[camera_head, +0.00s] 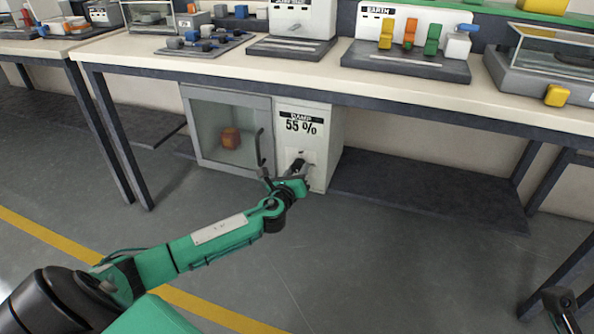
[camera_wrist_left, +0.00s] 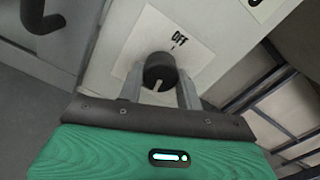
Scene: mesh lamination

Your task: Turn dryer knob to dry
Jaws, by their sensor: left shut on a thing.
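The dryer (camera_head: 335,140) is a pale cabinet under the bench, with a glass door (camera_head: 205,130) on its left and a panel reading "DAMP 55 %". An orange-brown block (camera_head: 231,138) shows behind the glass. My left gripper (camera_head: 299,168) is at the lower front of the panel. In the left wrist view its fingers (camera_wrist_left: 160,82) are on either side of the round black knob (camera_wrist_left: 158,66), shut on it. The word "OFF" (camera_wrist_left: 180,37) and a tick are printed above the knob. A pale mark shows on the knob's lower part. Part of my right gripper (camera_head: 561,300) shows at the lower right.
The door's dark handle (camera_head: 259,150) stands just left of my left gripper. The bench (camera_head: 350,70) above carries several machines and coloured parts. A low dark shelf (camera_head: 420,190) lies right of the dryer. The floor in front is clear.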

